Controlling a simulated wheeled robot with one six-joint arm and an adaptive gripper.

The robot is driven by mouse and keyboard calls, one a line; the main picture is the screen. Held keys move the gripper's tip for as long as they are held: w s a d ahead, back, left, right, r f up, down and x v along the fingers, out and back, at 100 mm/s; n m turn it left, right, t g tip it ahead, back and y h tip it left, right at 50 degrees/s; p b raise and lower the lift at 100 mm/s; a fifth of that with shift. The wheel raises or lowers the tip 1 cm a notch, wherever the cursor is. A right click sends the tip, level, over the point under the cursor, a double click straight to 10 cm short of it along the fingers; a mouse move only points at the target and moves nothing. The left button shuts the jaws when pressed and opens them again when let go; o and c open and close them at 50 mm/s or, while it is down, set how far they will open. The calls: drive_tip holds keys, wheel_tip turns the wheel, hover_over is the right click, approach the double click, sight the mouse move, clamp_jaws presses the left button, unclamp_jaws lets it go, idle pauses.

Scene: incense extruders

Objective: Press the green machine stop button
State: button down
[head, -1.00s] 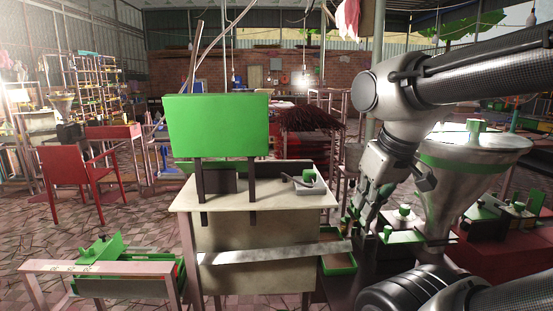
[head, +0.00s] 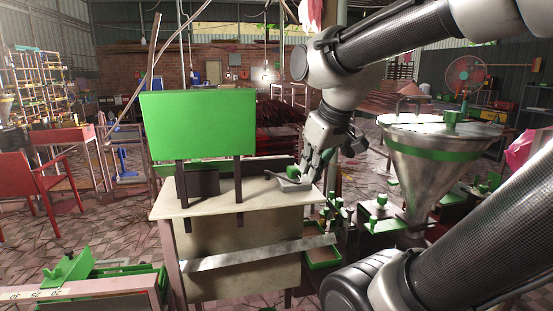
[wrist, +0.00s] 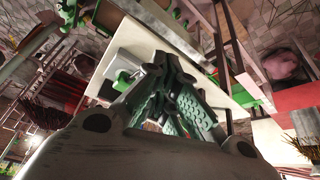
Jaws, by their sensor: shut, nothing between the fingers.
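A green button (head: 293,171) sits on a small light-grey box (head: 291,184) at the right back corner of the pale table (head: 185,208). It also shows in the wrist view (wrist: 122,80), just left of my fingers. My gripper (head: 305,181) is shut and empty, pointing down close to the right side of the box. In the wrist view my closed fingertips (wrist: 162,60) are over the pale tabletop beside the button. I cannot tell whether they touch the box.
A large green panel (head: 198,125) stands on posts on the table, left of the box. A metal funnel with a green band (head: 425,155) stands to the right. A green tray (head: 322,254) is low beside the table. A red chair (head: 40,185) stands at the far left.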

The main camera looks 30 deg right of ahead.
drive_tip(key=w+d+r+n+t, duration=0.1)
drive_tip(key=w+d+n, duration=0.1)
drive_tip(key=w, duration=0.9)
drive_tip(key=w+d+r+n+t, duration=0.1)
drive_tip(key=w+d+r+n, duration=0.1)
drive_tip(key=w, duration=0.9)
drive_tip(key=w+d+r+n+t, duration=0.1)
drive_tip(key=w+d, duration=0.3)
drive_tip(key=w, duration=0.7)
drive_tip(key=shift+w+d+r+n+t+h, duration=0.2)
drive_tip(key=shift+w+d+n+t+h, duration=0.25)
drive_tip(key=shift+n, duration=0.35)
drive_tip(key=shift+a+f, duration=0.1)
drive_tip(key=shift+s+f, duration=0.1)
drive_tip(key=shift+f, duration=4.2)
drive_tip(key=shift+f, duration=0.1)
drive_tip(key=shift+f, duration=0.35)
drive_tip(key=shift+f, duration=0.5)
drive_tip(key=shift+r, duration=0.95)
